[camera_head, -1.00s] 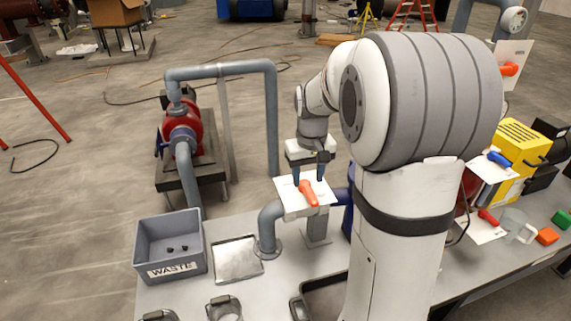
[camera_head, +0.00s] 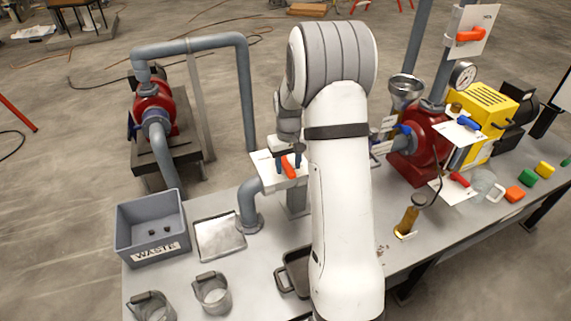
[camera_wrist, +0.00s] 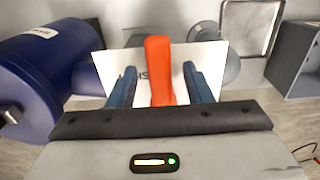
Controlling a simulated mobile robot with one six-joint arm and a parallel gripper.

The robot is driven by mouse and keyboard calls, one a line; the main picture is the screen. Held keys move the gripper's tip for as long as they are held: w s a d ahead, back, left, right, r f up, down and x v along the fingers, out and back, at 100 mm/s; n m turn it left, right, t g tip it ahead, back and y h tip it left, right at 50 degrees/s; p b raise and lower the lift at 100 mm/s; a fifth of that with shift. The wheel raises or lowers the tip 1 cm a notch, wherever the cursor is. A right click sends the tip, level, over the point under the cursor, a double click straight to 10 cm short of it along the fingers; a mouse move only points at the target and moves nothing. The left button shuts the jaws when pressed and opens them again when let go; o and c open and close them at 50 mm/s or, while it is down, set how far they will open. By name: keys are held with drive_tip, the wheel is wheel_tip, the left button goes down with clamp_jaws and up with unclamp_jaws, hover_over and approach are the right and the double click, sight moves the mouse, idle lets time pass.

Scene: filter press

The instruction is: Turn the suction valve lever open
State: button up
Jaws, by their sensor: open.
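An orange lever (camera_head: 288,165) stands out from a white label plate (camera_head: 265,163) on the pipe left of my arm. In the wrist view the orange lever (camera_wrist: 159,70) lies between the two blue fingers of my gripper (camera_wrist: 159,87), with the white plate (camera_wrist: 215,60) behind it. My gripper (camera_head: 288,166) is open, with one finger on each side of the lever and a narrow gap on both sides. The lettering on the plate is mostly hidden by the lever and fingers, so I cannot read it.
A blue cylinder (camera_wrist: 40,75) is close on the left in the wrist view. A red pump (camera_head: 420,145) with other coloured levers stands right.

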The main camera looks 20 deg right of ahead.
drive_tip(key=shift+f, duration=0.1)
clamp_jaws()
idle(0.5)
